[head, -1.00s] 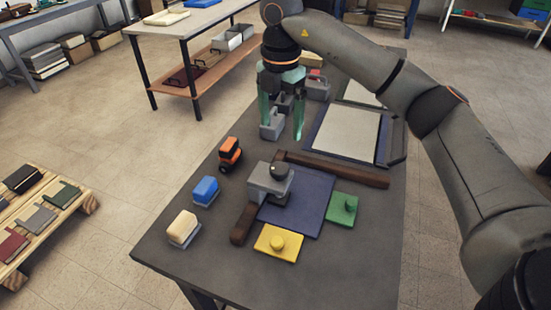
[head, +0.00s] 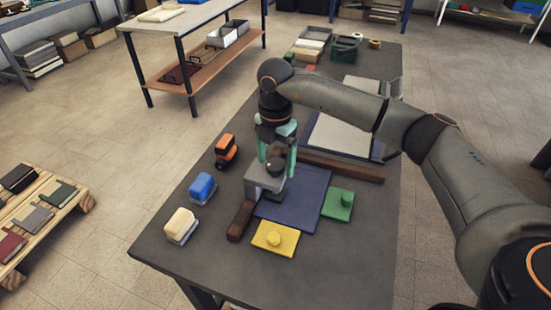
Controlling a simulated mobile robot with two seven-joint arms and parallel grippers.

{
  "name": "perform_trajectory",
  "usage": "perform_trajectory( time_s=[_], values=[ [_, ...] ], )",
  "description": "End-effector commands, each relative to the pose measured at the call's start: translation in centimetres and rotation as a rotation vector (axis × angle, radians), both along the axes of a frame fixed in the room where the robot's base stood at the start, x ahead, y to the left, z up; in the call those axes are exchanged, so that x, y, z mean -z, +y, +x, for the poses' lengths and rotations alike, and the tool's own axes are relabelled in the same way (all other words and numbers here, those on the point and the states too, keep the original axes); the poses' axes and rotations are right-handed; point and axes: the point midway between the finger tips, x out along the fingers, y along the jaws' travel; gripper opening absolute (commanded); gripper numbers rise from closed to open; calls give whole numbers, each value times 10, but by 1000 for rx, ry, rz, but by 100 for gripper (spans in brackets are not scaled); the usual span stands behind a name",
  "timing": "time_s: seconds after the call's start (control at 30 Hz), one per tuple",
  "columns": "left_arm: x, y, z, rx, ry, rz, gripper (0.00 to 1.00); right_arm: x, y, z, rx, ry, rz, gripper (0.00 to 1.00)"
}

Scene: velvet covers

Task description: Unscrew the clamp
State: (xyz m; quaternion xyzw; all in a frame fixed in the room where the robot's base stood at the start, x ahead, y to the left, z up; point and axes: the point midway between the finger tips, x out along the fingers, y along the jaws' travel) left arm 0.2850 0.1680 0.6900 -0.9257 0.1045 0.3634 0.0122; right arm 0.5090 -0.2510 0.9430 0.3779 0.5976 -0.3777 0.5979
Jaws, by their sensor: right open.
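The grey clamp (head: 262,184) sits on the dark table at the left edge of a dark blue velvet cover (head: 303,208). A round dark knob (head: 275,166) is on top of it. My right gripper (head: 277,168) points down over the clamp, its two green fingers apart on either side of the knob. It is open; whether a finger touches the knob I cannot tell. My left gripper is not in view.
Two brown wooden bars (head: 340,167) lie by the cover, one partly behind my gripper. A yellow block (head: 275,238), a green block (head: 338,204), a blue brush (head: 202,188), a cream brush (head: 181,225) and an orange item (head: 226,151) lie around.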

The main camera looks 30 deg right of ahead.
Motion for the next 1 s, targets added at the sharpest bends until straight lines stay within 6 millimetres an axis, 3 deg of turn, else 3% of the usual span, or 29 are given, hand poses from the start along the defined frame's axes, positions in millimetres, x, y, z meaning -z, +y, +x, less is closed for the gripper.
perform_trajectory(
  time_s=[0.07, 0.8, 1.0],
  values=[
    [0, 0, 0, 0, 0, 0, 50, 0, 0, 0, 0, 0, 0, 88],
    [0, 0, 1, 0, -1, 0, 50, -1, 0, 0, 0, 0, 0, 5],
    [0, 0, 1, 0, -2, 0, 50, -1, 0, 0, -10, 0, 0, 4]
  ],
)
